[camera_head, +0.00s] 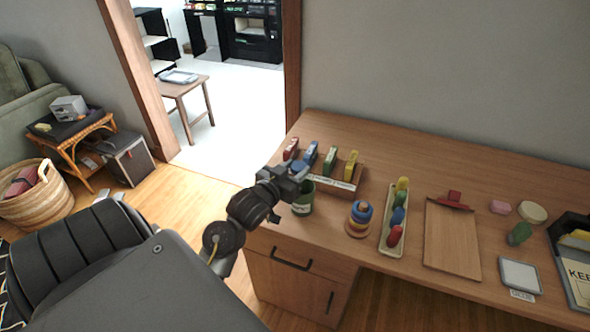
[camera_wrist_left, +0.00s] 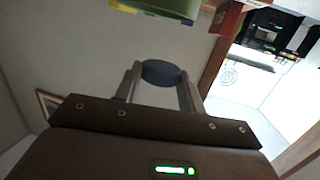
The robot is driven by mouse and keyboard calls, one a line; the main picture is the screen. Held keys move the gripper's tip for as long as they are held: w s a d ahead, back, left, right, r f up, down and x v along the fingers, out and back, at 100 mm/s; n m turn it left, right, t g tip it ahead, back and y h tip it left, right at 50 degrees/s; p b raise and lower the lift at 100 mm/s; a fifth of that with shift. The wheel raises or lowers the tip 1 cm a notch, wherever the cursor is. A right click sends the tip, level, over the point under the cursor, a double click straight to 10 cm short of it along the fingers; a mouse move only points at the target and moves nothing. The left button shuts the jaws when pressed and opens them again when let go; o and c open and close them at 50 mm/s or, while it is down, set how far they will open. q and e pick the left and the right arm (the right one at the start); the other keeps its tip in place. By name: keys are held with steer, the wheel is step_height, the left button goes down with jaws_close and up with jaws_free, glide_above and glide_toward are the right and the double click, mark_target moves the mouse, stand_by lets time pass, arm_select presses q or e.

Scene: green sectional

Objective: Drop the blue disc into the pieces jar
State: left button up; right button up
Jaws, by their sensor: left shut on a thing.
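My left gripper (camera_head: 297,177) is over the front left part of the wooden desk. In the left wrist view its two fingers are shut on a dark blue disc (camera_wrist_left: 161,72). My right gripper is not in view.
Behind the jar is a wooden rack (camera_head: 345,184) with several coloured blocks. To its right are a ring stacker (camera_head: 358,219), a tray of coloured pieces (camera_head: 386,243) and a clipboard (camera_head: 452,240). The desk's back strip (camera_head: 420,150) is clear.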

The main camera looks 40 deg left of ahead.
arm_select(q)
steer(key=o, duration=1)
steer(key=shift+o, duration=0.2)
steer(key=shift+s, duration=0.25)
steer(key=p+v, duration=0.1)
steer(key=v, duration=0.9)
steer(key=shift+s, duration=0.15)
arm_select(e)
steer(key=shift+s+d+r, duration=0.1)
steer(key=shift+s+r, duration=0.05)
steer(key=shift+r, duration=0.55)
arm_select(q)
steer(key=shift+d, duration=0.1)
